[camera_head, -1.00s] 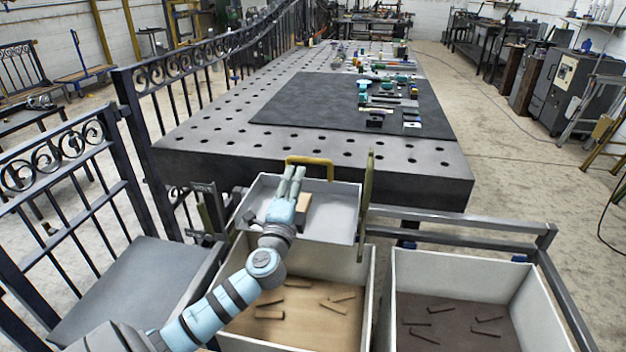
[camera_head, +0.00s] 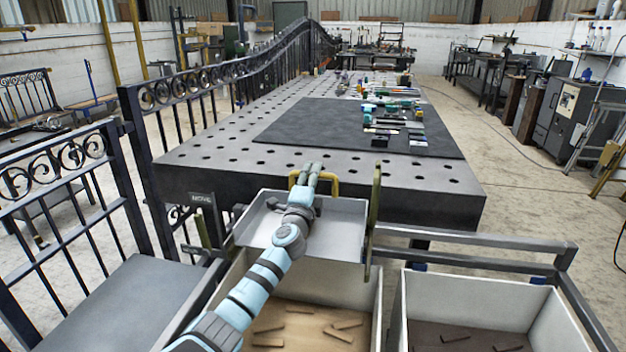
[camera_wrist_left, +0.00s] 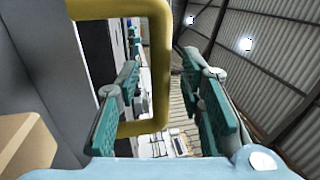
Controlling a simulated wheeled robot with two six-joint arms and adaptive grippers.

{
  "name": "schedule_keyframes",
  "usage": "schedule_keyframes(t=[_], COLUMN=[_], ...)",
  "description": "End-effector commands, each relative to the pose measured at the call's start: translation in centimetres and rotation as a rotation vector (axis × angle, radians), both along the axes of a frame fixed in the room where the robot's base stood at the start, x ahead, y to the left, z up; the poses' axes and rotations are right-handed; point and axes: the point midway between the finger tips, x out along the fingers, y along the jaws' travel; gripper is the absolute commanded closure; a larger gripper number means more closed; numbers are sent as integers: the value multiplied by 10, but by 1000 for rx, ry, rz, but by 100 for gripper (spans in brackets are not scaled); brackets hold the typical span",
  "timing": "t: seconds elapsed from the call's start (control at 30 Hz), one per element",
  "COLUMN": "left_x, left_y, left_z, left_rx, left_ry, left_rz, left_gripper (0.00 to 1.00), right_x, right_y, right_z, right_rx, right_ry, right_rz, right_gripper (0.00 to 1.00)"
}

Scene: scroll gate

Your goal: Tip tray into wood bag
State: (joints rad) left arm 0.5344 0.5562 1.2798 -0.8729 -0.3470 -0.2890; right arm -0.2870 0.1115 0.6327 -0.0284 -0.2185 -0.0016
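The pale grey tray (camera_head: 342,213) with a yellow handle (camera_head: 328,183) on its far side sits above the far end of the wood bag (camera_head: 364,315), a light box with tan wood pieces on its floor. My left gripper (camera_head: 310,171) is at the handle. In the left wrist view its fingers (camera_wrist_left: 160,105) are spread apart, with the yellow handle bar (camera_wrist_left: 158,60) between them; I see no firm contact. A tan block (camera_wrist_left: 25,145) shows at lower left there; in the head view my arm hides it. My right gripper is not in view.
A second box (camera_head: 450,285) with dark floor and sticks stands to the right. The perforated steel table (camera_head: 440,178) lies just beyond the tray, with tools on a black mat (camera_head: 300,125). An iron gate (camera_head: 60,190) stands at left, and metal rails (camera_head: 480,238) at right.

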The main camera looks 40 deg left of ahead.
Motion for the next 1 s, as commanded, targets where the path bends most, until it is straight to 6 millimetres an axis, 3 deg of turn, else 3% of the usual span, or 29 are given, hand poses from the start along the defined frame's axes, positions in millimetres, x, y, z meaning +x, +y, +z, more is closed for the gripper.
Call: schedule_keyframes(t=[0.37,0.6,1.0], left_x=[10,10,10], left_y=[5,5,4], left_z=[2,2,2], left_rx=[-1,-1,0], left_ry=[0,0,-2], left_rz=[-1,-1,-3], left_gripper=[65,100,100], right_x=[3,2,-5], right_y=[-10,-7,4], right_z=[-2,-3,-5], right_rx=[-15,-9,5], right_ry=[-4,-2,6], right_rz=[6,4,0], right_gripper=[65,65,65])
